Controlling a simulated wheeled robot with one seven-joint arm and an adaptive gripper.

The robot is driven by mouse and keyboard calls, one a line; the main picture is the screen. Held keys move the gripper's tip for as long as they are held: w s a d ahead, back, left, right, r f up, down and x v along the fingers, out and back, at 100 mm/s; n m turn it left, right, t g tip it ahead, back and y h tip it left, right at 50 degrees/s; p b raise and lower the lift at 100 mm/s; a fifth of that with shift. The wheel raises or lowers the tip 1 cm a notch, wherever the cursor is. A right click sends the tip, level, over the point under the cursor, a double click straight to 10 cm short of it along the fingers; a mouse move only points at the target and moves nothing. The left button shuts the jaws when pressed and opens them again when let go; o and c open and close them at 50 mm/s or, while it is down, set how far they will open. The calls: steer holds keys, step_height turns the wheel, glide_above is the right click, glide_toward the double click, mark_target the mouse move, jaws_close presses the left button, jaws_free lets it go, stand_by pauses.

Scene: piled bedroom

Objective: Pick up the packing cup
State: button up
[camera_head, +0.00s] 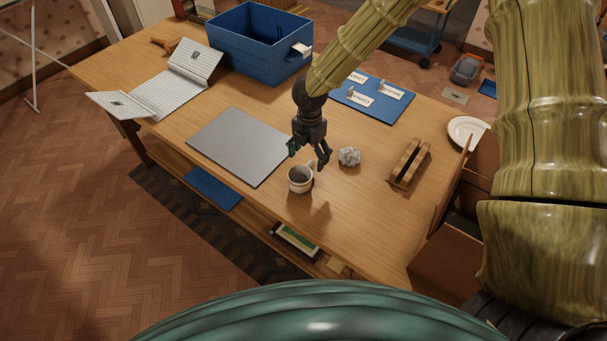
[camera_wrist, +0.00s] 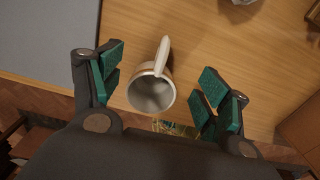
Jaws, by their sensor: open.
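The packing cup (camera_head: 299,179) is a pale, off-white mug standing upright on the wooden table (camera_head: 255,98), close to its front edge. In the wrist view the cup (camera_wrist: 151,93) sits between my open fingers, with its handle pointing toward the top of the picture and its inside showing empty. My gripper (camera_head: 308,158) is open above and just behind the cup, pointing down. In the wrist view my gripper (camera_wrist: 158,88) has green pads on both sides of the cup, with gaps on each side. I see no contact.
A crumpled paper ball (camera_head: 349,157) lies right of the cup. A grey mat (camera_head: 240,146) lies to its left. A blue bin (camera_head: 258,48), a blue board (camera_head: 372,98) with small cards, a wooden rack (camera_head: 408,163) and a white plate (camera_head: 468,131) stand further off. A cardboard box (camera_head: 452,228) is at right.

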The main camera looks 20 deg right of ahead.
mark_target(308, 165)
steer(key=shift+s, duration=0.15)
steer(key=shift+f+p, duration=0.25)
steer(key=shift+p, duration=0.05)
steer(key=shift+f+p, duration=0.95)
steer(key=shift+f, duration=1.4)
steer(key=c, duration=1.5)
steer(key=shift+c, duration=0.2)
steer(key=shift+r, duration=0.15)
